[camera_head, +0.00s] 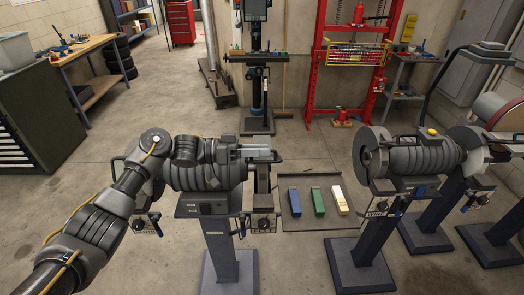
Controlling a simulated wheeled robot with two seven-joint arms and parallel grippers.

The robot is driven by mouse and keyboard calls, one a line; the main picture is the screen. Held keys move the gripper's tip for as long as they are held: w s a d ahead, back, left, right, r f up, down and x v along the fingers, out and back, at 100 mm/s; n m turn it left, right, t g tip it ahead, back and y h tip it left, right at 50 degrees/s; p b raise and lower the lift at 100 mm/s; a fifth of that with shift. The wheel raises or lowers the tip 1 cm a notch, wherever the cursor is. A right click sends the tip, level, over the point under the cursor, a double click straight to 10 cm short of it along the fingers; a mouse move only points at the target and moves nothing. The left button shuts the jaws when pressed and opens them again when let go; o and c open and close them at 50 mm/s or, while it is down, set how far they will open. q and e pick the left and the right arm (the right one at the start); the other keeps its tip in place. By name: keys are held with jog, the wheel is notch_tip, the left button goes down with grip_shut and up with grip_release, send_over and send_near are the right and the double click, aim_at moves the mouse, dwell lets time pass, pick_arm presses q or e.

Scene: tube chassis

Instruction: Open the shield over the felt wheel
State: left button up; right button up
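My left arm reaches in from the lower left, and its gripper (238,154) is at the top right of the nearer pedestal grinder (208,180). A pale, flat shield-like cover (260,154) lies roughly level above the wheel housing at the grinder's right end. The gripper is right beside this cover. I cannot tell whether they touch or whether the fingers are open. The wheel under the cover is mostly hidden, and I cannot tell its material. My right gripper is not in view.
A tray (311,222) holds a blue bar (295,202), a green bar (318,201) and a pale bar (340,200), right of the nearer grinder. A second pedestal machine (418,158) with large wheels stands further right. A red press frame (318,70) stands behind. Floor at front left is clear.

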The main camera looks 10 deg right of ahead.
pick_arm(q)
jog(key=w+a+b, duration=0.1)
jog(key=a+b, duration=0.2)
jog(key=a, duration=0.7)
jog(key=shift+b, duration=0.35)
jog(key=shift+w, duration=0.1)
